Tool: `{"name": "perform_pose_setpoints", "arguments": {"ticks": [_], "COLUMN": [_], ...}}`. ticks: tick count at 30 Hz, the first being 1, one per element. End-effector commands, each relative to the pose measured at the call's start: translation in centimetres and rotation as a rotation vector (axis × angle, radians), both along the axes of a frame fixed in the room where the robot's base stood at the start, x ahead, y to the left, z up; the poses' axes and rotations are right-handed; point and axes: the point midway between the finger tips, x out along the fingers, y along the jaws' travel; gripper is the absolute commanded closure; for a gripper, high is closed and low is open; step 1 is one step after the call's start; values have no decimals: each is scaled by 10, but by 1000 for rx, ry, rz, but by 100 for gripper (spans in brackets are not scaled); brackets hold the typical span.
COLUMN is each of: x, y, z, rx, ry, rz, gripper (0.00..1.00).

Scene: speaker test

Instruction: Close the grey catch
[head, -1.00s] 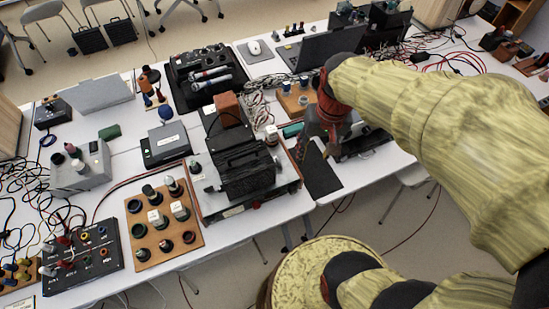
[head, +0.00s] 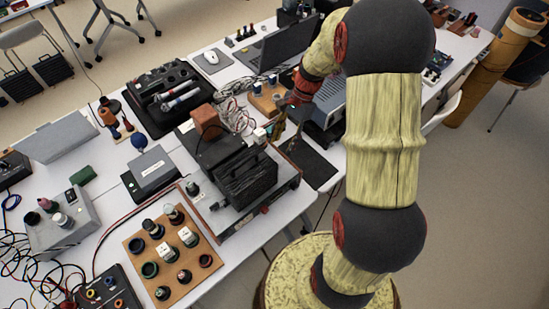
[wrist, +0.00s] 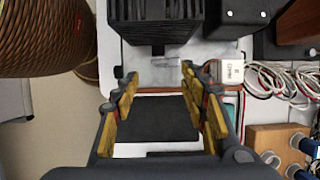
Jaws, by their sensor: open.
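I cannot pick out a grey catch with certainty in either view. The light grey base (head: 273,200) carries a black ribbed block (head: 246,175). In the wrist view the block (wrist: 155,18) is at the top, and a pale grey surface (wrist: 158,74) lies in front of it. My gripper (wrist: 160,74) is open, with its yellowish fingers apart on either side of that surface and nothing visibly held. In the head view my gripper (head: 281,126) is at the device's right end, partly hidden and small; contact cannot be told.
A flat black panel (head: 312,165) lies at the table edge; it also shows between my fingers (wrist: 158,117). A small white labelled block (wrist: 229,72) stands close right of the fingertips. Cables (wrist: 283,80) and a wooden block (wrist: 273,143) lie further right. A jar board (head: 165,240) is left.

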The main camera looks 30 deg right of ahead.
Motion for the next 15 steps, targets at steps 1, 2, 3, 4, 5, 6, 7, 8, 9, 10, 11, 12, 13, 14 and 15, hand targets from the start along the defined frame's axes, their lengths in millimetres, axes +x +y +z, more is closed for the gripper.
{"name": "perform_pose_setpoints", "arguments": {"ticks": [1,2,3,4,5,6,7,8,9,10,11,12,13,14,15], "x": [0,-1,-1,-2,-2,-3,-3,-3,-4,-4,-4,-5,-5,-5,-6], "y": [1,1,2,4,5,7,8,10,13,15,16,19,21,22,24], "z": [-1,-3,-5,-8,-11,-17,-21,-25,-31,-36,-40,-46,-50,-54,-58], "rx": [-1,0,0,-1,0,0,-1,-1,-1,-1,-2,-1,-1,-1,-2], "ry": [4,6,8,9,9,10,9,9,9,8,8,8,9,8,8], "rz": [-7,-11,-13,-14,-14,-13,-12,-12,-11,-12,-11,-11,-10,-11,-12], "gripper": [56,56,56,56,56,56,56,56,56,56,56,56,56,56,56]}}
